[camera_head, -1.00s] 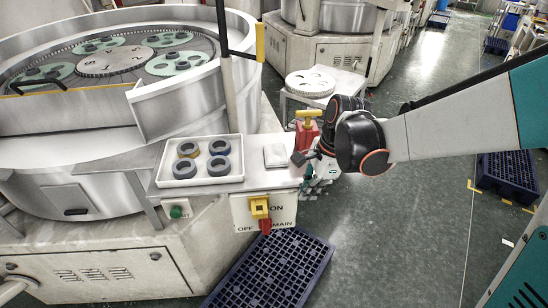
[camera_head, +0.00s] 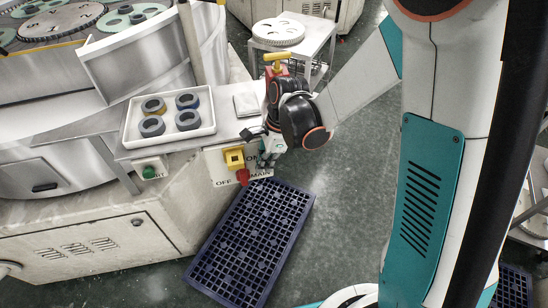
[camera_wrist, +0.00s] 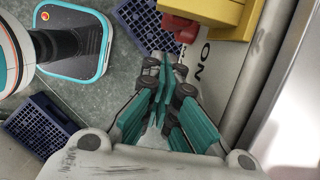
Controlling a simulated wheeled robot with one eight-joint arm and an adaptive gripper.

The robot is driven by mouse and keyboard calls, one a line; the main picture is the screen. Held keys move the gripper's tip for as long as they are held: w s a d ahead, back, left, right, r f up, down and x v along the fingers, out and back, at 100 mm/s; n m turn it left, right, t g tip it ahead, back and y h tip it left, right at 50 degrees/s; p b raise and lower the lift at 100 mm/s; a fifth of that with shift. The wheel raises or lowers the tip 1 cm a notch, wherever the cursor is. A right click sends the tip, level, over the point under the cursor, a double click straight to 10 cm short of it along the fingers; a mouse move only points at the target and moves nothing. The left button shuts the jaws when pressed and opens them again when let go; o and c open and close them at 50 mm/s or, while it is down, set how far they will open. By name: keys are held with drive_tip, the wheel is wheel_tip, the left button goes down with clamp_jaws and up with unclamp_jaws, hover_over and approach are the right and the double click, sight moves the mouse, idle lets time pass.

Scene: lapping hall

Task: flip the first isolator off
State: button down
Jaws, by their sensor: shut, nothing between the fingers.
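The isolator (camera_head: 235,157) is a yellow block with a red handle (camera_head: 243,176) on a white plate marked ON, OFF and MAIN, on the machine's front. The handle hangs at the block's lower right. In the wrist view the yellow block (camera_wrist: 217,14) is at the top, with the red handle (camera_wrist: 181,27) at its left. My gripper (camera_head: 264,162) is just right of the isolator. In the wrist view the teal fingers of my gripper (camera_wrist: 163,62) are together and empty, pointing toward the red handle. A small gap seems to separate them; contact is hard to judge.
A white tray (camera_head: 128,137) with several dark rings sits on the ledge above. A green button (camera_head: 149,172) is left of the isolator. A blue grid crate (camera_head: 250,240) lies on the floor below. A red and yellow valve-like fitting (camera_head: 278,58) stands behind my wrist.

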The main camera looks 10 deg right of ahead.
drive_tip(key=shift+a, duration=1)
drive_tip(key=shift+s+a+r, duration=0.1)
drive_tip(key=shift+a+r, duration=0.25)
drive_tip(key=shift+a, duration=0.15)
drive_tip(key=shift+d, duration=0.1)
drive_tip(key=d+r+p, duration=0.2)
drive_tip(key=d+r, duration=0.3)
drive_tip(key=r, duration=0.5)
drive_tip(key=shift+d, duration=0.3)
